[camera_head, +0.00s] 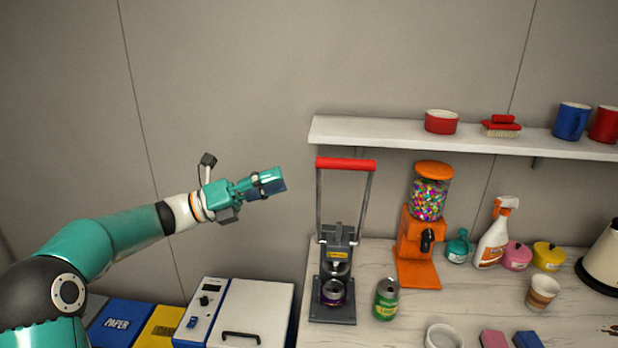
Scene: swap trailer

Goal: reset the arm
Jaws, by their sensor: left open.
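My left arm comes in from the lower left and reaches up to the right. My left gripper (272,181) is teal and is held in the air in front of the wall. It is open, and I see nothing in it. It is to the left of the can crusher (338,262) and clear of it. My right arm and gripper are not in view.
The can crusher has a red handle and holds a dark can (333,292). A green can (387,299) and an orange candy dispenser (418,248) stand on the counter (462,312). A shelf (385,133) runs above. A white box (250,312) is below left.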

